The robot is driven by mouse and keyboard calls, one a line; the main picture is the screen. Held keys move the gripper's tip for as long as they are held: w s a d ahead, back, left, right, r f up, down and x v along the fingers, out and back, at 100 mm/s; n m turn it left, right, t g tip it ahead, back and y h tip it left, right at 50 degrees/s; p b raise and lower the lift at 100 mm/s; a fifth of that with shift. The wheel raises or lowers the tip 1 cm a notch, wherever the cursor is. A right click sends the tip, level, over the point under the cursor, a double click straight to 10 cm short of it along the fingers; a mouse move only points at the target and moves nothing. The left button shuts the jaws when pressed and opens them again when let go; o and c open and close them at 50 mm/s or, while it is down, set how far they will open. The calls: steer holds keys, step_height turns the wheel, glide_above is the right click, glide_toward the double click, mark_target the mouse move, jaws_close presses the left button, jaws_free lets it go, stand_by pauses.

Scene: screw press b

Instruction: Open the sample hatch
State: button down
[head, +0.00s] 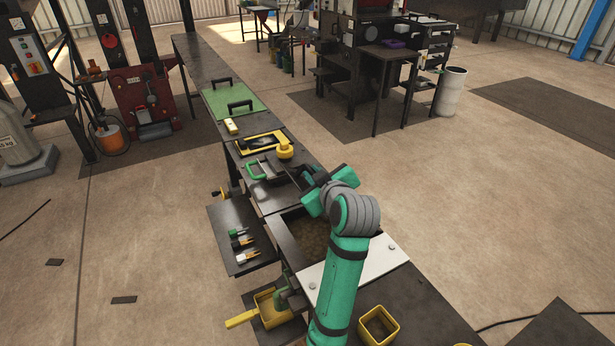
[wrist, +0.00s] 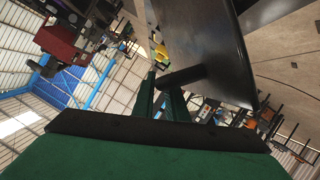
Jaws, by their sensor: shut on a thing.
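My gripper (head: 303,181) is at the far side of a rectangular opening (head: 312,236) in the bench top, with brown material inside. In the wrist view, my gripper's green fingers (wrist: 160,97) are shut on the short dark bar handle (wrist: 182,76) of the hatch. The hatch (wrist: 208,40) is a dark flat plate, seen at a steep angle beside the fingers. In the head view my gripper and wrist hide much of the handle area, and I cannot tell the plate's exact tilt there.
A pale plate (head: 380,256) lies on the bench in front of the opening. A yellow open box (head: 378,325) stands nearer. A green-handled tool (head: 257,170) and yellow-framed tray (head: 262,143) lie beyond my gripper. A side shelf (head: 232,218) holds brushes.

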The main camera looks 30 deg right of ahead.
steer(key=shift+s+d+f, duration=0.2)
steer(key=shift+d+f, duration=0.2)
steer(key=shift+d, duration=0.05)
steer(key=c, duration=1.9)
jaws_free()
steer(key=shift+c, duration=0.2)
steer(key=shift+o, duration=0.9)
steer(key=shift+w, duration=0.1)
steer(key=shift+a+r, duration=0.2)
steer(key=shift+v, duration=3.65)
steer(key=shift+f, duration=0.1)
